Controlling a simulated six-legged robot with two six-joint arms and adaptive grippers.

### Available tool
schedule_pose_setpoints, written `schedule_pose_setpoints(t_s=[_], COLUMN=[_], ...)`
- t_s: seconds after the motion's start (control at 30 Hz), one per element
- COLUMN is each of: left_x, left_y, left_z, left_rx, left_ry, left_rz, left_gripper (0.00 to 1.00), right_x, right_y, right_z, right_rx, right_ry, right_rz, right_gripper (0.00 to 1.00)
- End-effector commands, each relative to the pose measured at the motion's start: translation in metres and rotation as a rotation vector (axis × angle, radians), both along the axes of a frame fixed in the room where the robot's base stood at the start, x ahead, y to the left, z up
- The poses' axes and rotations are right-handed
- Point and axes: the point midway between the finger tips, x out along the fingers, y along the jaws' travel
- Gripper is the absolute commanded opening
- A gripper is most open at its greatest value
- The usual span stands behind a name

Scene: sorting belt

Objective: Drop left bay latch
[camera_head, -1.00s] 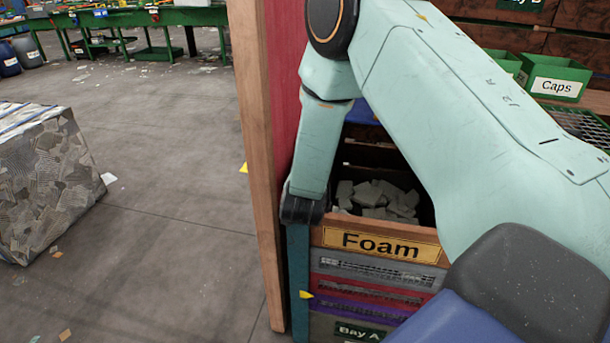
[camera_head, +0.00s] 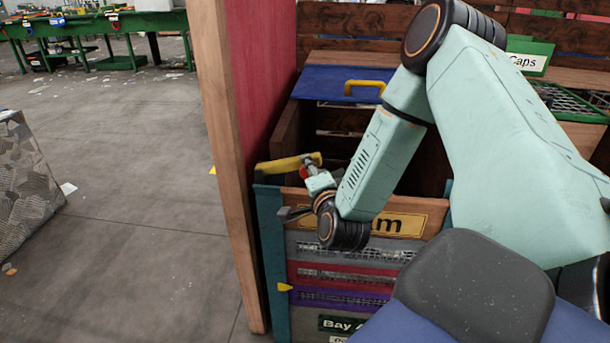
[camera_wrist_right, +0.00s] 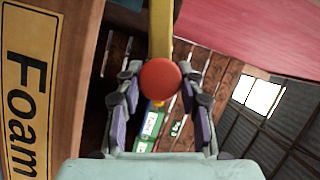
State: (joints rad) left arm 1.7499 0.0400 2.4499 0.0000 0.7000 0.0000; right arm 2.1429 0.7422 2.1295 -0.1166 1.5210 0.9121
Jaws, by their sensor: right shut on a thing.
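The left bay latch (camera_head: 280,164) is a yellow bar with a red knob, lying nearly level at the top of the teal post (camera_head: 272,262) of the Foam bay. My right gripper (camera_head: 306,172) is at its knob end, just above the bay's front wall. In the right wrist view, the red knob (camera_wrist_right: 160,79) sits between the two fingers of my right gripper (camera_wrist_right: 160,84), which is shut on it. The yellow bar (camera_wrist_right: 161,28) runs up from the knob. My forearm hides part of the Foam sign (camera_head: 410,222). My left gripper is out of view.
A wooden post with a red panel (camera_head: 250,90) stands close on the left of the bay. A blue lid with a yellow handle (camera_head: 365,88) is behind. A green Caps bin (camera_head: 530,55) stands at the right. Open floor (camera_head: 120,200) lies at the left.

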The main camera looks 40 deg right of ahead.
Motion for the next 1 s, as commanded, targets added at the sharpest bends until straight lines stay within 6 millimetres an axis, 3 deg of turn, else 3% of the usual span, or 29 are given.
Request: schedule_pose_setpoints(t_s=[0.1,0.4,0.7,1.0], left_x=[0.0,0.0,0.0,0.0], left_y=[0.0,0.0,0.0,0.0], left_z=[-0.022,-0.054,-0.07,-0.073], left_rx=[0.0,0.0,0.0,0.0], left_ry=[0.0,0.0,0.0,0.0], left_rz=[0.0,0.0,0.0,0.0], left_gripper=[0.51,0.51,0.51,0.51], right_x=[-0.002,-0.004,-0.004,-0.005], right_y=[-0.002,-0.004,-0.004,-0.004], right_z=[-0.015,-0.033,-0.041,-0.043], right_rx=[0.046,0.138,0.187,0.202], right_ry=[-0.057,-0.167,-0.222,-0.234], right_rz=[-0.001,0.0,0.0,0.0], right_gripper=[0.0,0.0,0.0,0.0])
